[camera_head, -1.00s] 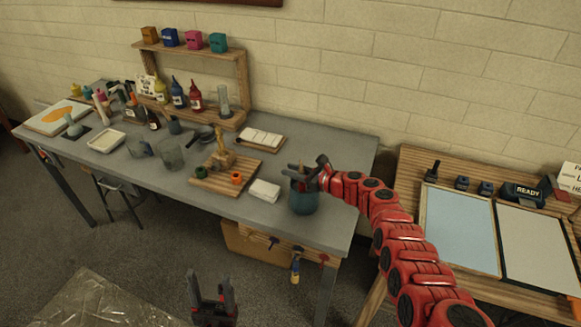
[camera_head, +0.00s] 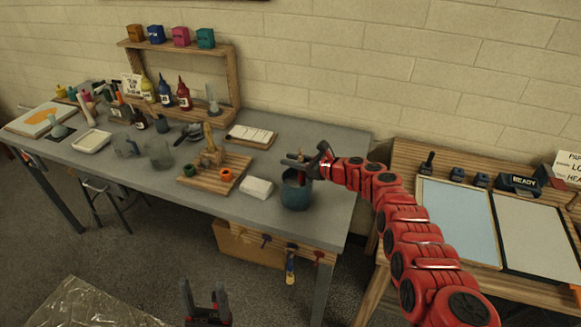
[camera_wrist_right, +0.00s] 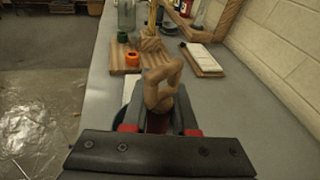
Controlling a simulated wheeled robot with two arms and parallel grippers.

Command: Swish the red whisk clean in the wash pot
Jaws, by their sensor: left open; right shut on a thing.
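The blue-green wash pot (camera_head: 297,195) stands upright near the right front corner of the grey table. My right gripper (camera_head: 300,164) is just over its rim, shut on the red whisk. In the right wrist view the whisk (camera_wrist_right: 162,85) shows as a tan looped piece with a dark red part between the fingers. In the head view it is mostly hidden by the gripper, so I cannot tell whether its lower end is in the pot. The pot shows only as a sliver in the wrist view. My left gripper (camera_head: 206,303) is open and empty, low in front of the table.
A white block (camera_head: 257,188) lies left of the pot, beside a wooden board (camera_head: 222,181) with small cups and a wooden figure. Another table with two trays (camera_head: 457,220) stands right.

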